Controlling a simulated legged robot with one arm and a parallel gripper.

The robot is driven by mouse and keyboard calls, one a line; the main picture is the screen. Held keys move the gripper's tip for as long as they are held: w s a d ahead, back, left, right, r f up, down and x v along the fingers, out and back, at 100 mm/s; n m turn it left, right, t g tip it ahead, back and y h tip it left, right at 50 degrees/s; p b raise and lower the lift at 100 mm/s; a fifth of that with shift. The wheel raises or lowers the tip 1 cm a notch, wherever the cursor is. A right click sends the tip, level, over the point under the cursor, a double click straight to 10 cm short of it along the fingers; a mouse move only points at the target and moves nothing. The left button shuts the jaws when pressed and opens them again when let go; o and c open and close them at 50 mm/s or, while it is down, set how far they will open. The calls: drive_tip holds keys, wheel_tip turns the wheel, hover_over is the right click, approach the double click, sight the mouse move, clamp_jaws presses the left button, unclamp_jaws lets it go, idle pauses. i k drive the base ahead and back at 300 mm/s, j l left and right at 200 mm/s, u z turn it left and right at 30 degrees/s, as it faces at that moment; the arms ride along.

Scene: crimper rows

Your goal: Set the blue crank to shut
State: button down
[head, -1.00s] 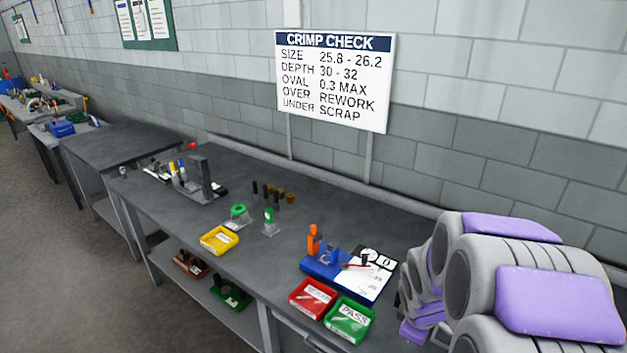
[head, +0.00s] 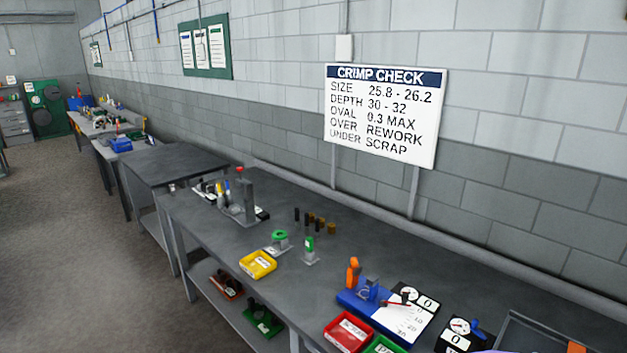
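I cannot make out for certain which thing is the blue crank. A blue fixture (head: 371,287) with an upright orange handle (head: 353,271) stands on the bench at lower right, on a blue base beside a white marked card. A small dark blue part (head: 478,330) sits beside a dial block (head: 459,331) farther right; its shape is too small to tell. My gripper is not in view. Only a thin purple sliver, likely of my arm, shows at the bottom edge.
The long grey bench (head: 310,284) runs along the block wall. A yellow tray (head: 258,264), a red tray (head: 348,333) and a green tray (head: 385,345) line its front edge. A grey tray (head: 530,330) lies at far right. The crimp check sign (head: 385,115) stands behind.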

sight(482, 342)
drive_tip(key=z, duration=1.5)
